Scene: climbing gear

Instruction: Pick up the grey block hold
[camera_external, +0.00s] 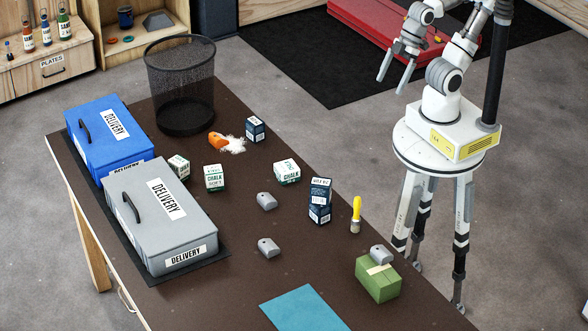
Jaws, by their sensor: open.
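Several grey pieces could be the block hold; I cannot tell which one is meant. One small grey block (266,201) lies near the middle of the brown table, and a similar grey block (268,248) lies closer to the front. A third grey block (381,254) rests on top of a green box (378,283) near the right edge. My gripper (394,85) is open and empty, raised beyond the table's far right side and well away from all three blocks.
On the table (240,290) stand a blue delivery box (95,150), a grey delivery box (150,250), a black mesh basket (180,85), several chalk boxes (287,171) and a yellow-handled brush (356,212). A teal sheet (305,310) lies at the front.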

